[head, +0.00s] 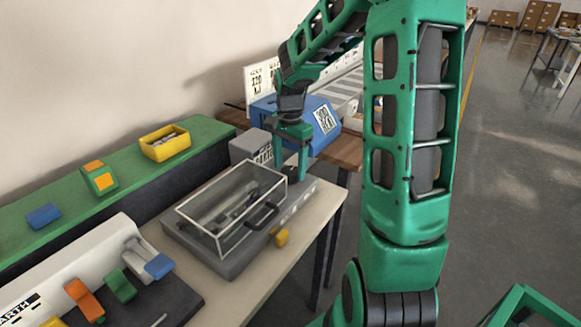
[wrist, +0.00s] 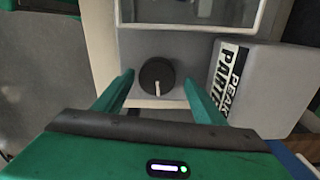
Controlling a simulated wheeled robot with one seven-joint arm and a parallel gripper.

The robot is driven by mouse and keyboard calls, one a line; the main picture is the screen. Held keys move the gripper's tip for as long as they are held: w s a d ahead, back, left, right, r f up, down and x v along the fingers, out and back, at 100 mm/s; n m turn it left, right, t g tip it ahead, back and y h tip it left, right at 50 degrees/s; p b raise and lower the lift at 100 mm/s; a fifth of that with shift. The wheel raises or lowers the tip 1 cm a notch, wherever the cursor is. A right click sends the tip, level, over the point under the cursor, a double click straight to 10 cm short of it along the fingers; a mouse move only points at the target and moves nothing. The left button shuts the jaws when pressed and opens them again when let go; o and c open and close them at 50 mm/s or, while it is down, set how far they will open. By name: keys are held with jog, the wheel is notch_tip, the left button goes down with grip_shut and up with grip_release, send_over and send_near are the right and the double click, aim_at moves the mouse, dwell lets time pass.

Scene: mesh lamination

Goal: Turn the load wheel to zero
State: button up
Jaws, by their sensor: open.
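A dark round wheel (wrist: 157,74) with a pale pointer mark sits on the grey machine, apparently the load wheel. In the wrist view the pointer runs from its middle toward its lower edge. My gripper (wrist: 158,82) is open, with one green finger on each side of the wheel; I cannot tell whether they touch it. No zero mark is readable.
The machine has a clear cover (head: 228,205) with a black handle (head: 262,216) and a yellow knob (head: 280,237). A grey labelled box (wrist: 247,82) stands close to the right finger. A blue box (head: 318,125) is behind. A yellow bin (head: 164,143) sits on the green shelf.

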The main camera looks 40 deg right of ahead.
jog(key=shift+f, duration=0.5)
